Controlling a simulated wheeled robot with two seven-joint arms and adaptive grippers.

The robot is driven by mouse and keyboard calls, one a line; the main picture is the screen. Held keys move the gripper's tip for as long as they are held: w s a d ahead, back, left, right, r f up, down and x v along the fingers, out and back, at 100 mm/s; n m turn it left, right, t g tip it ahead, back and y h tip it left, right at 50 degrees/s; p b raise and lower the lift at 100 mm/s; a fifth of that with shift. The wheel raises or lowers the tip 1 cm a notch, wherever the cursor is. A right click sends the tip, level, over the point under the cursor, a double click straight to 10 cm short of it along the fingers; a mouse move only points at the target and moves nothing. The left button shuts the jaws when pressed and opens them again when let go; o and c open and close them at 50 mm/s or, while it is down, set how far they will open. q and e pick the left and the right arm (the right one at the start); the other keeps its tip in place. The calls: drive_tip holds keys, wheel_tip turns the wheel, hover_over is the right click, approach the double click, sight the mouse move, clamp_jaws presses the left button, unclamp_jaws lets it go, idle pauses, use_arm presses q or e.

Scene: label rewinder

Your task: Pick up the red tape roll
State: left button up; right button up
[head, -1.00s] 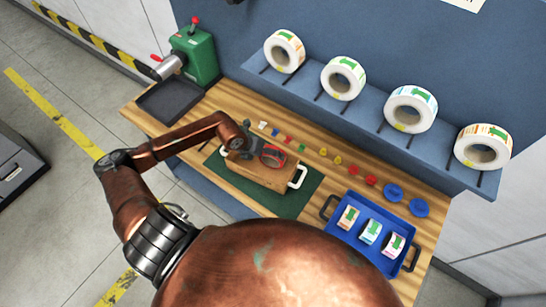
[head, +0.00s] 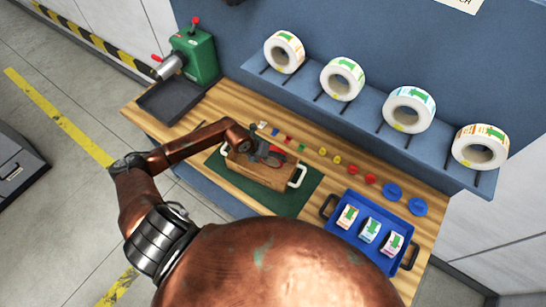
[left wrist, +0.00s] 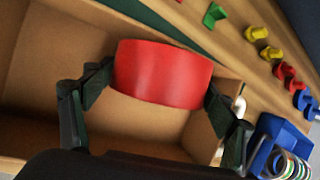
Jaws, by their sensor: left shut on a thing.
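The red tape roll (left wrist: 163,74) shows large in the left wrist view, between the two fingers of my left gripper (left wrist: 160,95). The fingers press on its two sides, so the gripper is shut on it. In the head view my left gripper (head: 264,150) covers most of the roll, and only a bit of red (head: 277,157) shows. The roll is in or just over the open wooden box (head: 262,174), which also shows in the left wrist view (left wrist: 45,60). I cannot tell whether the roll touches the box floor. My right gripper is not in view.
The box has white handles and stands on a green mat (head: 222,178). A row of small coloured pieces runs behind it. A blue tray (head: 328,231) with label rolls stands to the right. A green machine (head: 197,55) and a dark tray (head: 172,98) are at the left.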

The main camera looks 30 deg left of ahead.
use_arm(q)
drive_tip(key=c, duration=0.6)
drive_tip(key=shift+r, duration=0.15)
drive_tip(key=shift+c, duration=0.2)
